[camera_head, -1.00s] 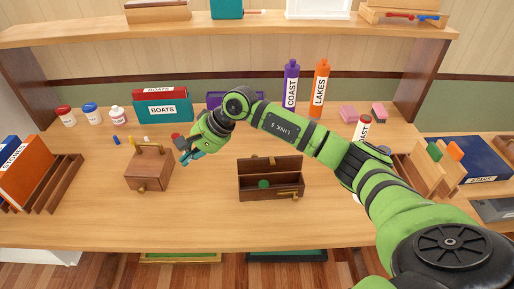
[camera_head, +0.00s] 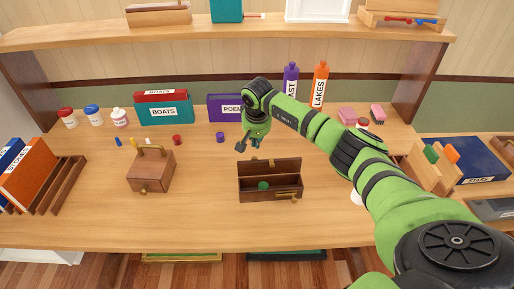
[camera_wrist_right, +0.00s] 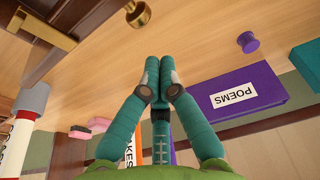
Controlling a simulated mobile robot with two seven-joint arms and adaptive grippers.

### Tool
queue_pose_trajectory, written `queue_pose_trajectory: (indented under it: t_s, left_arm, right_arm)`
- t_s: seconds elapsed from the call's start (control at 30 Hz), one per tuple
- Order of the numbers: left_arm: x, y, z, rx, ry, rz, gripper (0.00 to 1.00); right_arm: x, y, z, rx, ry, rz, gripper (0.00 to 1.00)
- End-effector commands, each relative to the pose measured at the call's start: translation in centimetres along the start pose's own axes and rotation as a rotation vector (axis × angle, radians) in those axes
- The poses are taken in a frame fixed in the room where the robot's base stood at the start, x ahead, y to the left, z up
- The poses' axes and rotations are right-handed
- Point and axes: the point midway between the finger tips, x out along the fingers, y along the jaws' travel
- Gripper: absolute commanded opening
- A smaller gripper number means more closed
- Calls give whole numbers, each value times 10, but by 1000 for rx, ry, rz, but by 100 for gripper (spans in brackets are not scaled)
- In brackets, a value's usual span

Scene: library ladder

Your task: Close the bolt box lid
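The bolt box (camera_head: 270,190) is a dark wooden box on the desk. Its lid (camera_head: 270,165) stands raised at the back, and a green round thing (camera_head: 263,185) lies inside. A brass bolt (camera_head: 287,195) is on its front. My right gripper (camera_head: 250,146) is above the desk, behind and left of the box, apart from the lid. In the right wrist view its teal fingers (camera_wrist_right: 152,65) are together with nothing between them. Dark wood and brass fittings (camera_wrist_right: 45,20) show at upper left there. My left gripper is not in view.
A wooden box with a brass handle (camera_head: 150,172) stands left of the bolt box. Behind are a purple POEMS book (camera_head: 225,108), a purple spool (camera_head: 220,137) and tall bottles (camera_head: 320,85). Bare desk (camera_head: 205,185) lies between the two boxes.

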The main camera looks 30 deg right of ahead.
Motion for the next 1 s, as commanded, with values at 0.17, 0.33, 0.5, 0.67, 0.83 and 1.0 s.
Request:
queue_pose_trajectory:
  t_s: [0.17, 0.33, 0.5, 0.67, 0.83, 1.0]
  left_arm:
    - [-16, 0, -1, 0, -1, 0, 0]
    - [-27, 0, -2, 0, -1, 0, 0]
    - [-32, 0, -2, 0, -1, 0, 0]
    - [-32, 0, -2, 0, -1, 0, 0]
    - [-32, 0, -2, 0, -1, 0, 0]
    - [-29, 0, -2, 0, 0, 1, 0]
  right_arm:
    - [0, 0, 13, -4, -2, 0, 0]
    - [-5, 0, 27, -3, -2, 0, 0]
    - [-7, 0, 37, -2, 0, 0, 0]
    - [-6, 0, 38, 0, 0, 0, 0]
    - [-6, 0, 38, 0, 0, 0, 0]
    - [-5, 4, 37, 0, 11, 1, 0]
